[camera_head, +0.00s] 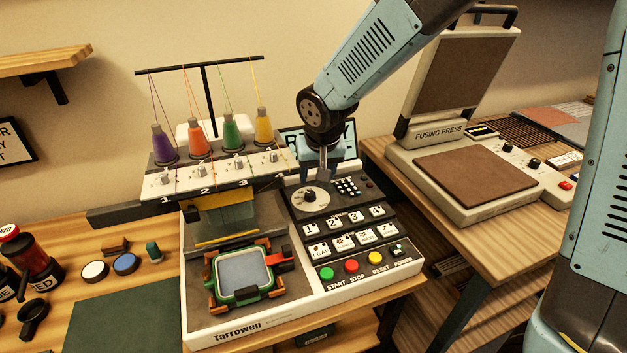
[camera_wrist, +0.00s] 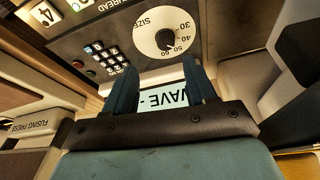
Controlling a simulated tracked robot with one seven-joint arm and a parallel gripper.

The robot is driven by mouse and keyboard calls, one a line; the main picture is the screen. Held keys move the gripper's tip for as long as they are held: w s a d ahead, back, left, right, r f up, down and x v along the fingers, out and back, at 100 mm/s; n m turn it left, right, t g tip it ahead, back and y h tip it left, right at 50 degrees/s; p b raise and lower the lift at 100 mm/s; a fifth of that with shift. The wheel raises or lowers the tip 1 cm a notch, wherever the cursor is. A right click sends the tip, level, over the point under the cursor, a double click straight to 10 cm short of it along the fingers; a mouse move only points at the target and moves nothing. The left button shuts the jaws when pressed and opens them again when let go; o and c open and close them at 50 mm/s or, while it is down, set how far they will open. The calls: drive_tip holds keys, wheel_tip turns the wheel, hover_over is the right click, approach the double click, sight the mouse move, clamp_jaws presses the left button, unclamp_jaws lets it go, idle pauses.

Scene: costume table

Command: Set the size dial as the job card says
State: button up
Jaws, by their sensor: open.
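The size dial (camera_head: 310,198) is a pale disc with a black centre knob on the dark panel of the embroidery machine (camera_head: 250,329). In the wrist view the dial (camera_wrist: 150,28) shows the word SIZE and the numbers 30, 40, 50 and 60. The black knob sits by the 50 and 60 side; its exact setting is hard to read. My gripper (camera_head: 318,178) hangs above and just behind the dial. In the wrist view the gripper (camera_wrist: 160,85) has its fingers apart with nothing between them, clear of the dial. No readable job card shows.
A lit screen (camera_wrist: 176,97), partly hidden by my gripper, shows WAVE. Thread cones (camera_head: 231,133) stand left. A fusing press (camera_head: 475,180) stands right.

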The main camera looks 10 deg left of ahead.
drive_tip(key=w+d+r+m+g+h, duration=0.1)
drive_tip(key=w+m+g, duration=0.1)
drive_tip(key=w+m, duration=0.2)
drive_tip(key=m+g+y, duration=0.1)
drive_tip(key=m+g, duration=0.4)
drive_tip(key=g, duration=0.1)
approach(311, 192)
drive_tip(key=x, duration=0.8)
drive_tip(key=shift+s+f, duration=0.1)
drive_tip(key=shift+f, duration=0.1)
drive_tip(key=shift+c, duration=0.2)
drive_tip(key=c, duration=1)
drive_tip(key=n+h, duration=0.1)
drive_tip(key=n, duration=0.2)
drive_tip(key=shift+a+n, duration=0.2)
drive_tip(key=shift+n, duration=0.2)
drive_tip(key=o, duration=1)
